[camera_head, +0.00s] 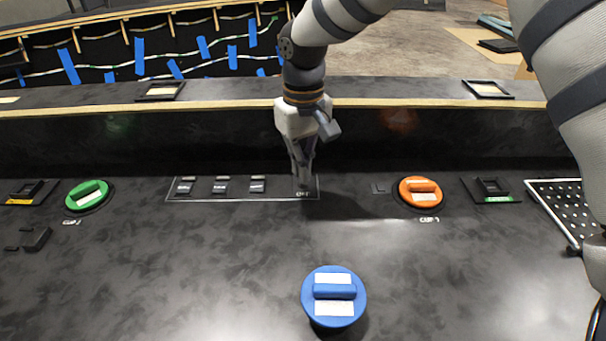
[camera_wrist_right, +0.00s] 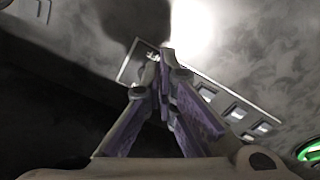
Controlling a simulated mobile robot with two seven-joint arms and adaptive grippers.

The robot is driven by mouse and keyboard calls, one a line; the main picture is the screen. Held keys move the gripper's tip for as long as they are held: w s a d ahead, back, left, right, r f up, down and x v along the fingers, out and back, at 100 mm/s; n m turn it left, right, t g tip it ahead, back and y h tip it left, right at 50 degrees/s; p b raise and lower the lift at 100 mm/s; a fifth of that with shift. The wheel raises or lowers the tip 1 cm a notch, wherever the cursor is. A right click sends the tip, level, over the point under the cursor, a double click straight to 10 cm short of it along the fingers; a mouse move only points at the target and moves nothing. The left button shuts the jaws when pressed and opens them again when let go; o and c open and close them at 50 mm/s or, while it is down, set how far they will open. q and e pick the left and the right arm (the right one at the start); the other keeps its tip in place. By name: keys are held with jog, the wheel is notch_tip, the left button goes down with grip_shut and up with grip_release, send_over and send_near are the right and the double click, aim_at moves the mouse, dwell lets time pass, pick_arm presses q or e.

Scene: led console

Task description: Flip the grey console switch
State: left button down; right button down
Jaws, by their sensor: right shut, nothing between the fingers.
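A thin-framed switch panel (camera_head: 240,199) lies on the dark console top (camera_head: 200,260), with several dark labelled switches in a row. My right gripper (camera_head: 302,178) points down at the panel's right end, its fingertips shut together and empty. The fingers cover most of the switch position there, so I cannot tell which way that switch stands or make out its grey colour. In the right wrist view the closed fingertips (camera_wrist_right: 166,58) are beside a small pale part (camera_wrist_right: 152,57) at the panel's end. I cannot tell whether they touch it. My left gripper is not in view.
A green knob (camera_head: 88,195) sits to the left, an orange knob (camera_head: 420,190) to the right, and a large blue knob (camera_head: 334,292) in front. A raised ledge (camera_head: 220,95) runs behind the panel. A perforated plate (camera_head: 570,205) lies at the right.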

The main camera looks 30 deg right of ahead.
aim_at(303, 199)
jog(key=shift+f, duration=0.2)
dwell(0.5)
jog(key=shift+f, duration=1.35)
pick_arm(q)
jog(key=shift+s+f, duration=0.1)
pick_arm(e)
jog(key=shift+w, duration=0.1)
